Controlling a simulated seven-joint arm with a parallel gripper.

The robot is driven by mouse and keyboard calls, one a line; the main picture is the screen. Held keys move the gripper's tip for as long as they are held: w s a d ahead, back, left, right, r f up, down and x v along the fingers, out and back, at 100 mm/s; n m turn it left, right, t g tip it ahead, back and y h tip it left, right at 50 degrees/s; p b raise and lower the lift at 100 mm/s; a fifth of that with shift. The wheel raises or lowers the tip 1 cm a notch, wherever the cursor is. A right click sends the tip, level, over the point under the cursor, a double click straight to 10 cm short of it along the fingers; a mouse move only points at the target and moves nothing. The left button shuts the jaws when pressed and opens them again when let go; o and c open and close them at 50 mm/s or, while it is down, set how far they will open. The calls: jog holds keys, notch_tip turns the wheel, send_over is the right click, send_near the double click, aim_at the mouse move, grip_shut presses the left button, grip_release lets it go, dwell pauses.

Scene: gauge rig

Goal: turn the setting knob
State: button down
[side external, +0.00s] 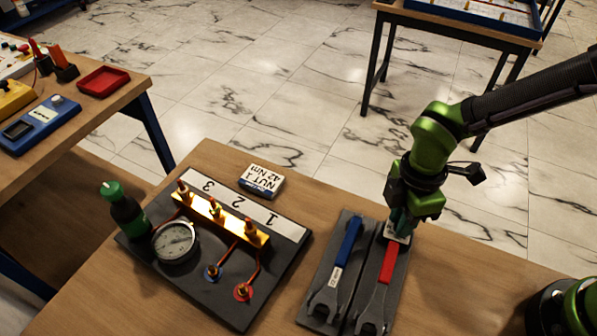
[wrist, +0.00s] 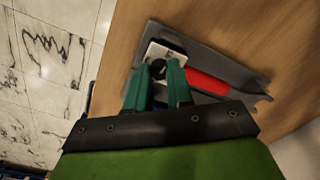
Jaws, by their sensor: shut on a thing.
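The dark round setting knob (wrist: 158,69) sits on a small white plate (wrist: 152,50) at the far end of the grey tool tray. In the wrist view my gripper (wrist: 159,72) has its two green fingers on either side of the knob, shut on it. In the side external view my gripper (side external: 399,226) points down at the white plate (side external: 404,238), and the fingers hide the knob there. The red-handled wrench (side external: 388,263) lies beside the plate; its red handle (wrist: 207,84) also shows in the wrist view. The knob's setting cannot be read.
A blue-handled wrench (side external: 347,240) lies in the tray to the left. Further left, a black board (side external: 222,305) carries a dial gauge (side external: 174,242), a brass manifold (side external: 233,222) and a green-capped bottle (side external: 126,212). A card reading NUT 1, 42 Nm (side external: 262,180) lies behind.

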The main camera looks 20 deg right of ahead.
jog(key=shift+m, duration=0.5)
jog(key=m, duration=0.2)
jog(key=shift+m, duration=0.4)
jog(key=m, duration=0.3)
jog(key=shift+m, duration=0.3)
jog(key=m, duration=0.3)
jog(key=shift+m, duration=0.3)
jog(key=m, duration=0.3)
jog(key=shift+m, duration=0.3)
jog(key=m, duration=0.4)
jog(key=shift+m, duration=2.5)
